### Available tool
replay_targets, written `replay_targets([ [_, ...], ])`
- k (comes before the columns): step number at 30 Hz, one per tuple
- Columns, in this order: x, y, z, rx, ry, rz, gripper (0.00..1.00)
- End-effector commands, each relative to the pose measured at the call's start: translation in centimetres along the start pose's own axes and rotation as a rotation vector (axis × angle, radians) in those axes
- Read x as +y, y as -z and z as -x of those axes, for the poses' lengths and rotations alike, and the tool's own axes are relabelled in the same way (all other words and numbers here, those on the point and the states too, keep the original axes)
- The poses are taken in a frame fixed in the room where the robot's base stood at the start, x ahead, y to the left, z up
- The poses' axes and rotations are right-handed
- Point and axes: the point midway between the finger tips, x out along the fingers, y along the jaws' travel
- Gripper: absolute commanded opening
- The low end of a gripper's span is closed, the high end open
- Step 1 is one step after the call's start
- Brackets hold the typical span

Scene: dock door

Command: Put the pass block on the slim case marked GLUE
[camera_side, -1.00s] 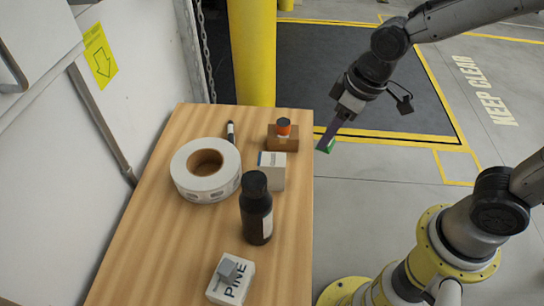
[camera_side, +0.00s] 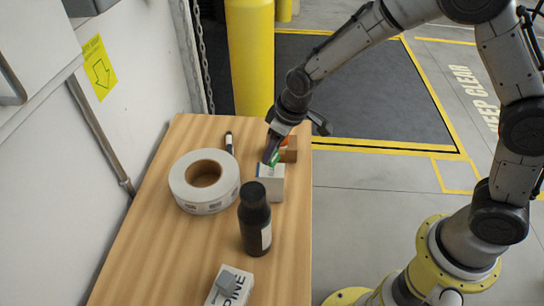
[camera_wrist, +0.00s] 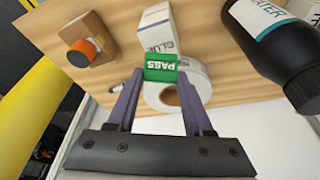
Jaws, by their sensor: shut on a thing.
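The green pass block (camera_wrist: 161,68), lettered PASS, is between the fingertips of my gripper (camera_wrist: 160,80), which is shut on it. In the side view my gripper (camera_side: 271,152) points down over the far right part of the table, and the block (camera_side: 274,158) shows at its tips. The white slim case (camera_side: 271,187) stands upright on the table just below the block. In the wrist view the case (camera_wrist: 156,22) shows the word GLUE, partly covered by the block. I cannot tell whether block and case touch.
A dark bottle (camera_side: 255,222) stands in front of the case, and a tape roll (camera_side: 204,198) lies to its left. A brown box (camera_wrist: 97,32) with an orange-and-black item is close behind. A marker (camera_side: 229,142) and the PINE box (camera_side: 233,286) are farther off.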

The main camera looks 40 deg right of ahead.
Motion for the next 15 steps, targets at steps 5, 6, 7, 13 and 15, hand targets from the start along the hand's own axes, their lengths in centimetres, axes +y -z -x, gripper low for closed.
replay_targets([
  [5,0.0,-0.4,-2.2,-0.006,0.001,-0.001,0.0],
  [6,0.0,-0.6,-2.7,-0.005,0.001,-0.001,0.0],
  [7,0.0,-0.7,-3.0,-0.005,0.001,-0.002,0.0],
  [13,0.0,-0.7,-3.4,0.0,0.0,-0.001,0.0],
  [15,0.0,-0.7,-3.4,0.0,0.0,-0.001,0.0],
])
